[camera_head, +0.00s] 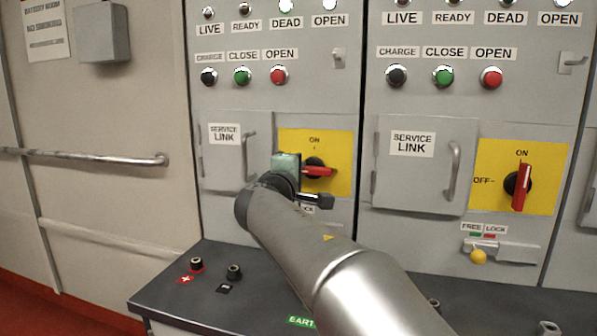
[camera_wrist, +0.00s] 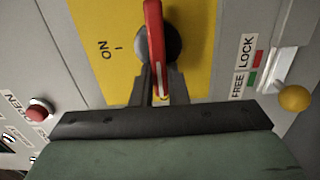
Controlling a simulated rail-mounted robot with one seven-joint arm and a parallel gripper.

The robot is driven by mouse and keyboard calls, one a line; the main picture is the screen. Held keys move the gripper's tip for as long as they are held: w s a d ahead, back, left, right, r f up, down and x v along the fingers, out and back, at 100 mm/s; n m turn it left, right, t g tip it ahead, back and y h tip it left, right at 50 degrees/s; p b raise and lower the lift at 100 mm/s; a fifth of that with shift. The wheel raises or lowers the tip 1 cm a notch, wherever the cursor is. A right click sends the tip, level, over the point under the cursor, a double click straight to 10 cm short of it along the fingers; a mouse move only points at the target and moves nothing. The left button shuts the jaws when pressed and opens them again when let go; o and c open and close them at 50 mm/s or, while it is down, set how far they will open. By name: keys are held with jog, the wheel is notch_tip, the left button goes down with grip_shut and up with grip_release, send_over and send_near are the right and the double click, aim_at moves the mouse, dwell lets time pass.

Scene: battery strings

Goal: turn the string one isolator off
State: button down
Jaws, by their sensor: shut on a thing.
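The left panel's isolator is a red handle (camera_head: 319,171) on a black hub, on a yellow plate (camera_head: 341,149). The handle lies about level, across the direction of the ON mark above it. In the wrist view, the red handle (camera_wrist: 154,45) runs up and down the picture, with ON to its left. My gripper (camera_head: 302,168) is at the handle's left side. In the wrist view, its fingers (camera_wrist: 157,88) are closed around the handle's near end. The plate's left part, where the right panel carries OFF, is hidden by my gripper.
The right panel's red isolator handle (camera_head: 521,187) stands upright at ON. Below the left isolator, a yellow lock knob (camera_wrist: 294,97) sits by FREE. A service link door (camera_head: 222,172) with a protruding handle is left of my gripper. A dark ledge (camera_head: 170,300) with terminals juts out below.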

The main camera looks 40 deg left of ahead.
jog(key=shift+f, duration=0.1)
dwell(0.5)
jog(key=c, duration=1.4)
grip_release()
jog(key=shift+c, duration=0.2)
jog(key=shift+s, duration=0.15)
jog(key=b+v, duration=0.2)
jog(key=v, duration=1.5)
jog(key=shift+s, duration=0.1)
